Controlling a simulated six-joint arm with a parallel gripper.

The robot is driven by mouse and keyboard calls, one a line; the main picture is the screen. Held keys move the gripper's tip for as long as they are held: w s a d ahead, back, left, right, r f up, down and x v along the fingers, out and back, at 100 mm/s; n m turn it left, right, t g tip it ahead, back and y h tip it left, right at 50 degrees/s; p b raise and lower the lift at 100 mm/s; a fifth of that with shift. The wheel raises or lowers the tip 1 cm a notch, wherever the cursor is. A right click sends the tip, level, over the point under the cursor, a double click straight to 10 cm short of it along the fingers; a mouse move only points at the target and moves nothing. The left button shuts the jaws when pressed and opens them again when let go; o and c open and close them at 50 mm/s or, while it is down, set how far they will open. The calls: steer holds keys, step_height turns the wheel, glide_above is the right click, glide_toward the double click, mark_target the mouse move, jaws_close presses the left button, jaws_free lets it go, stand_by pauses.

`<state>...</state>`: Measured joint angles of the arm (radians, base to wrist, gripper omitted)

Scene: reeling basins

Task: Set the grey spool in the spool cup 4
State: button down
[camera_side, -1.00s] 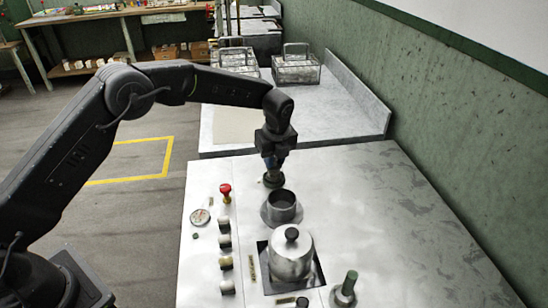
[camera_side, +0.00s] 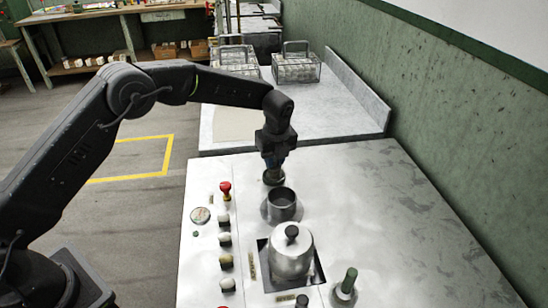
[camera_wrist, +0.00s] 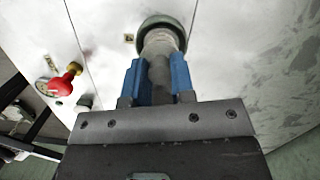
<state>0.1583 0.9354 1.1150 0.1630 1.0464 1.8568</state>
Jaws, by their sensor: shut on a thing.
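My gripper (camera_side: 273,160) points down above the metal bench, just behind a round open metal vessel (camera_side: 282,211). In the wrist view its blue fingers (camera_wrist: 160,78) are shut on a spool-like piece (camera_wrist: 160,46), apparently the grey spool, with a pale body and a dark grey-green round end. In the side view its dark end (camera_side: 273,178) shows under the fingers. I cannot tell whether it touches the bench. Several small pale-topped pieces stand in a row on the bench's left side, the nearest visible one (camera_side: 228,285) at the front. I cannot identify spool cup 4.
A red knob (camera_side: 225,187) and a round dial (camera_side: 200,215) are at the left. A lidded metal pot (camera_side: 291,257) and a green-handled piece (camera_side: 347,285) stand in front. The right of the bench is clear.

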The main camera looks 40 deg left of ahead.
steer(key=shift+c, duration=2.1)
jaws_free()
steer(key=shift+r, duration=0.1)
steer(key=shift+r, duration=3.45)
